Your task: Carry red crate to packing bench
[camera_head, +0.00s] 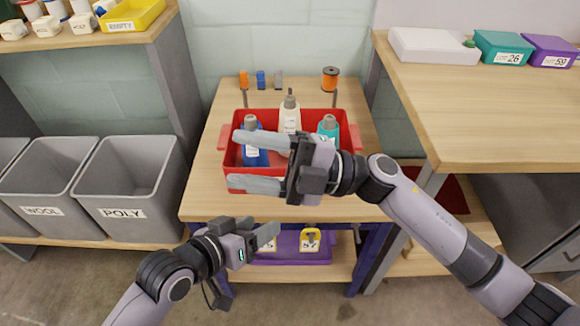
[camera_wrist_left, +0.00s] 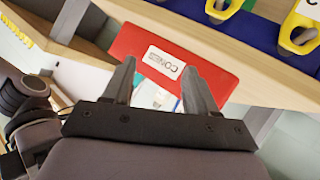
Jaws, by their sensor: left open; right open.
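The red crate (camera_head: 230,158) stands on a small wooden table in the middle of the head view. It holds a blue bottle (camera_head: 256,158), a cream bottle (camera_head: 290,116) and a teal bottle (camera_head: 328,131). My right gripper (camera_head: 234,160) is open, its fingers spread over the crate's front left part, hiding some of it. My left gripper (camera_head: 272,234) is open and empty, low in front of the table's front edge. In the left wrist view the crate's labelled red wall (camera_wrist_left: 137,43) lies beyond the open left fingers (camera_wrist_left: 159,65), upside down. No packing bench is labelled.
A wooden bench (camera_head: 480,120) at the right carries a white box and teal and purple bins, with clear top in front. Thread spools (camera_head: 330,80) stand behind the crate. Grey bins (camera_head: 130,185) are at the left. A purple tray (camera_head: 285,248) sits on the shelf below.

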